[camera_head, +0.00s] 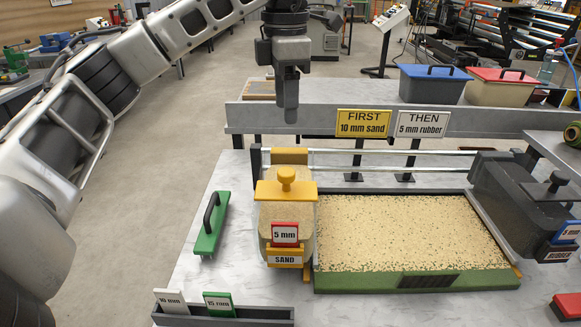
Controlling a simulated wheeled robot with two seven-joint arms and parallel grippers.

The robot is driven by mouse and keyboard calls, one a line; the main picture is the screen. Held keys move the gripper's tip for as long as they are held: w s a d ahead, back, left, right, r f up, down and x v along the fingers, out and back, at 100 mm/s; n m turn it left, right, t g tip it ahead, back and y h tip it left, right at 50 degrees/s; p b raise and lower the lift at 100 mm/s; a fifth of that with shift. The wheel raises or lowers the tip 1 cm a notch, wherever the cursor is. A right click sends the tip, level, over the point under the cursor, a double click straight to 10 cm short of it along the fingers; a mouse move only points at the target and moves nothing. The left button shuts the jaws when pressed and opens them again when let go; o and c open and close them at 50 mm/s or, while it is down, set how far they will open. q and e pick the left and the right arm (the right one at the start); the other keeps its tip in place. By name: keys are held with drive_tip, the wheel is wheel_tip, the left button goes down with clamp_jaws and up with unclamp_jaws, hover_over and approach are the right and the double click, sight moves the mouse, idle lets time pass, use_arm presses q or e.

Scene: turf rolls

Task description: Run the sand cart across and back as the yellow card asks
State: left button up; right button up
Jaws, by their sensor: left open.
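The sand cart (286,208) stands at the left end of the turf tray (415,282), on two rails. It has a yellow knob on top, a red 5 mm tag (285,233) and a SAND label. The yellow card (363,123) reads FIRST 10 mm sand. The white card (422,125) beside it reads THEN 5 mm rubber. A white 10 mm tag (170,300) and a green 15 mm tag (219,304) stand in a grey rack (225,319). My left gripper (291,112) is open and empty, pointing down above and behind the sand cart. My right gripper is out of view.
A green block with a black handle (209,236) lies left of the sand cart. Blue-lidded (433,86) and red-lidded (499,88) bins stand on the back shelf. The rails between the carts are clear.

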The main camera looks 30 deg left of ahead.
use_arm(q)
drive_tip(key=b, duration=0.2)
approach(286, 171)
wheel_tip(286, 171, down, 9)
drive_tip(key=shift+f+b, duration=0.15)
drive_tip(key=shift+b, duration=0.5)
drive_tip(key=shift+f, duration=0.85)
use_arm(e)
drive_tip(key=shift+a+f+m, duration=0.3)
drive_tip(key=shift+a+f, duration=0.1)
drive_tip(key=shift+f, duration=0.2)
